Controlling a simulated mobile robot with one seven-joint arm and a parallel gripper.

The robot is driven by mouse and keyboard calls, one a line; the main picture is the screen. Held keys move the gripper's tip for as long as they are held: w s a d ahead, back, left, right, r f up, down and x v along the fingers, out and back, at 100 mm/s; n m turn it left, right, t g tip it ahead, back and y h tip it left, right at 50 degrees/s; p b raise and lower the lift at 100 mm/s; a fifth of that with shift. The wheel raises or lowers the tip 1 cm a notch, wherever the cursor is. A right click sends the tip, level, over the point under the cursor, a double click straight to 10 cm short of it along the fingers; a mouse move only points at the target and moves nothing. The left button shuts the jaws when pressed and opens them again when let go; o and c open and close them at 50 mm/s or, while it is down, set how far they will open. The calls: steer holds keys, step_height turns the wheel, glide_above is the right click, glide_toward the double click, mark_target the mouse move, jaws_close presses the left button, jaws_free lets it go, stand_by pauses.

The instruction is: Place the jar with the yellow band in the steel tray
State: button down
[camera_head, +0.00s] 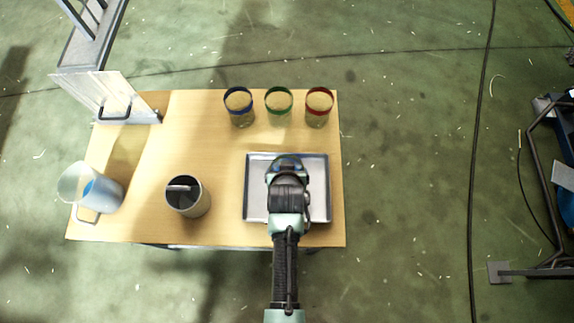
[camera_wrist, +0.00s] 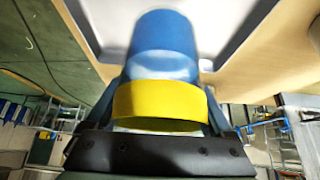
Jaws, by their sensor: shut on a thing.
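The steel tray (camera_head: 257,190) lies on the right part of the wooden table. My gripper (camera_head: 287,168) is over the tray, and my arm hides the middle of it. In the wrist view the jar with the yellow band (camera_wrist: 160,102) is between the fingers of my gripper, which is shut on it. The jar has a blue part beyond the band, and the pale tray surface (camera_wrist: 215,25) shows behind it. In the head view the jar is mostly hidden under my gripper. I cannot tell whether the jar touches the tray.
Jars with a blue band (camera_head: 239,106), a green band (camera_head: 278,105) and a red band (camera_head: 318,107) stand behind the tray. A grey cylindrical container (camera_head: 188,197) stands left of it. A jug with blue contents (camera_head: 92,188) is at the far left. Table between them is clear.

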steer(key=shift+f, duration=1.95)
steer(key=shift+f, duration=0.25)
jaws_free()
